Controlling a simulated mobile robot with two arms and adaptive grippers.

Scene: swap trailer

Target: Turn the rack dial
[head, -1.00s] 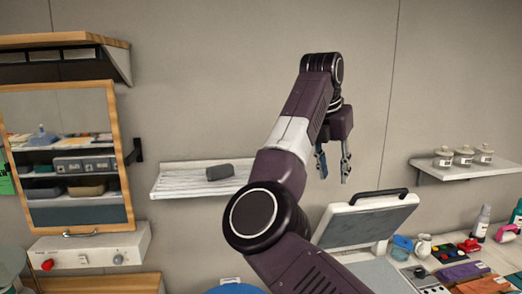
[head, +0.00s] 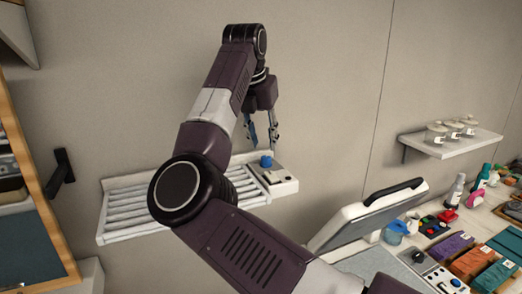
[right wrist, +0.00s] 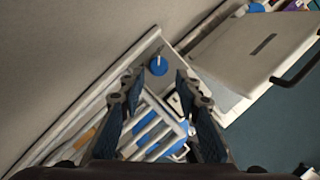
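The white slatted rack (head: 118,229) is fixed to the wall, partly hidden by my right arm. At its right end is a light panel (head: 283,187) with a blue dial (head: 266,161) on top and a small dark switch. My right gripper (head: 261,142) points down just above the dial, its two fingers apart. In the right wrist view the blue dial (right wrist: 158,66) lies ahead between the open fingers, with clear space around it. The right gripper (right wrist: 158,88) holds nothing there. My left gripper is not in view.
A grey-lidded device (head: 370,215) with a black handle stands right of the rack. A wall shelf (head: 460,145) with 3 jars is further right. Bottles and coloured packs cover the counter. A wood-framed cabinet (head: 62,235) is at the left. The wall above the rack is clear.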

